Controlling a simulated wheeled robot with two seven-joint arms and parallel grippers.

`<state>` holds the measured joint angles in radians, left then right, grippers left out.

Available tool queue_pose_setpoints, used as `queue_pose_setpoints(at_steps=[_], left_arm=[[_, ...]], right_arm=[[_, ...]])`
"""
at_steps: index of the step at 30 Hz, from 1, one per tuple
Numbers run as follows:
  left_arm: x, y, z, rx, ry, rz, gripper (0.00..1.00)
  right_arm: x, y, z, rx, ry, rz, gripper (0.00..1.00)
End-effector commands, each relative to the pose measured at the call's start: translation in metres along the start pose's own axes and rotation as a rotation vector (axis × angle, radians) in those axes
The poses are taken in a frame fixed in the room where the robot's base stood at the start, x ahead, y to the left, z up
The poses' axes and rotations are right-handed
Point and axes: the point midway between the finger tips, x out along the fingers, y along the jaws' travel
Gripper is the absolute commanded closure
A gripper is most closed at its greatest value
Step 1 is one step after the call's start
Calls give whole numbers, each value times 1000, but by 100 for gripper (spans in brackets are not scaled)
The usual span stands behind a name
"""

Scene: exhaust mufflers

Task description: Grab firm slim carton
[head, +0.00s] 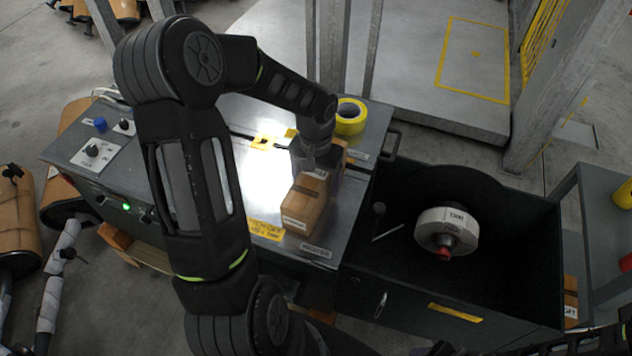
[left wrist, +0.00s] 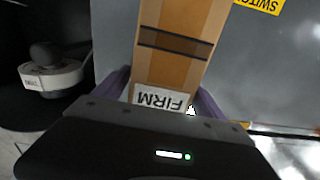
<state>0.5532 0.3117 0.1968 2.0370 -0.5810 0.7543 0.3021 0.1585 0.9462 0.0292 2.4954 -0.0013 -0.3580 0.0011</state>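A brown carton (head: 305,205) with a dark band stands on the grey metal bench top. In the left wrist view, this carton (left wrist: 178,62) has a white label reading FIRM at its near end. My left gripper (head: 318,160) is low over the carton's far end. In the left wrist view its purple fingers (left wrist: 163,98) lie on either side of the labelled end, very close to the carton; contact is not clear. A second brown carton (head: 341,146) is partly hidden behind the gripper. Only a dark sliver of my right gripper (head: 440,349) shows at the bottom edge.
A yellow tape roll (head: 350,117) lies behind the gripper. Right of the bench (head: 235,115) is a dark open bin (head: 505,275) with a white-banded round part (head: 446,231). Controls with a blue knob (head: 100,125) are at the left. A grey post (head: 328,45) rises behind the bench.

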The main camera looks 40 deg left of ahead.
Motion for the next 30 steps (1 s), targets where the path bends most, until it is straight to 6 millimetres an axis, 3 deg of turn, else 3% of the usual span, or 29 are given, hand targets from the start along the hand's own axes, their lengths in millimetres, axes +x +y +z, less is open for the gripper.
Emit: queue_pose_setpoints(at_steps=[26,30], left_arm=[[0,0,0,0,0,0,92],[0,0,0,0,1,0,93]], right_arm=[[0,0,0,0,0,0,64],[0,0,0,0,0,0,64]])
